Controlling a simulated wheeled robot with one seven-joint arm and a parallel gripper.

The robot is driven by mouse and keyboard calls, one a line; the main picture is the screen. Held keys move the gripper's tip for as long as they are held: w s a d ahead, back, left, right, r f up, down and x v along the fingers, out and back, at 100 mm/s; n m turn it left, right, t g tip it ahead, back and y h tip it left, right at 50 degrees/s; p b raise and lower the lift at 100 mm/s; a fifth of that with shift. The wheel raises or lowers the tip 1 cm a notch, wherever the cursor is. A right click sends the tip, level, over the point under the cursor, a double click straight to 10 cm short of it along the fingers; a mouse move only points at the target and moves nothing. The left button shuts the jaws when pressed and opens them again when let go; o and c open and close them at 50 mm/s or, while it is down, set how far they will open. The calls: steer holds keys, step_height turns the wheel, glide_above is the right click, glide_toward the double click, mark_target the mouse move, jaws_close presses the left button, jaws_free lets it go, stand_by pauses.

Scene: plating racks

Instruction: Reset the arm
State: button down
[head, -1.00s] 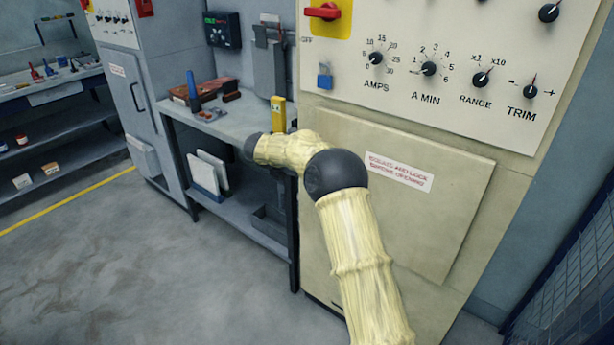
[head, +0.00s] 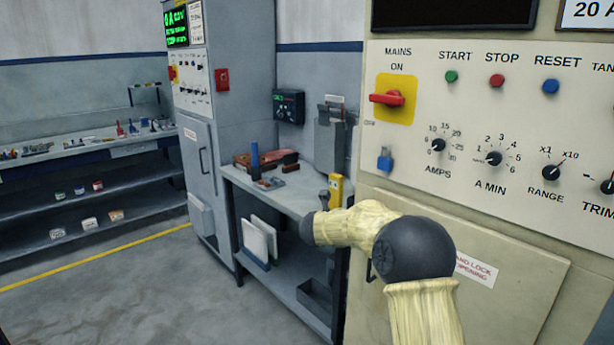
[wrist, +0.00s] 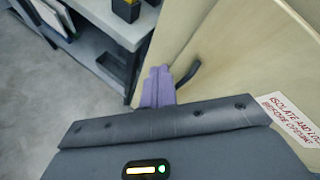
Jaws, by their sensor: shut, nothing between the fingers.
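My arm (head: 425,310) with its pale yellow sleeve and dark joints reaches in front of the cream cabinet (head: 480,235) in the head view. My gripper's purple fingers (wrist: 157,88) show in the wrist view, together and empty, in front of the cabinet's edge. The dark door handle (wrist: 188,75) lies just right of them in that picture; I cannot tell whether they touch it. In the head view the fingers are hidden behind the arm.
A grey bench (head: 290,195) stands left of the cabinet, with a yellow device (head: 336,188) near its right end. A control panel with a red mains switch (head: 388,98) is above the door. Grey floor (head: 150,290) is open at left.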

steer(key=s+d+f+n+g+y, duration=0.1)
steer(key=s+f+n+g+y, duration=0.15)
steer(key=s+n, duration=0.95)
steer(key=s+d+f+n+g+y, duration=0.1)
steer(key=s+d+f+n+g, duration=0.2)
steer(key=s+n, duration=1)
steer(key=s+f+n+g+y, duration=0.25)
steer(key=s+f+n, duration=0.25)
steer(key=s+n, duration=0.7)
steer(key=s+r+m+p, duration=0.2)
steer(key=s+r+p, duration=0.2)
steer(key=r+p, duration=0.9)
steer(key=shift+s+d+h, duration=0.2)
steer(key=shift+d+h, duration=0.05)
steer(key=shift+h, duration=0.05)
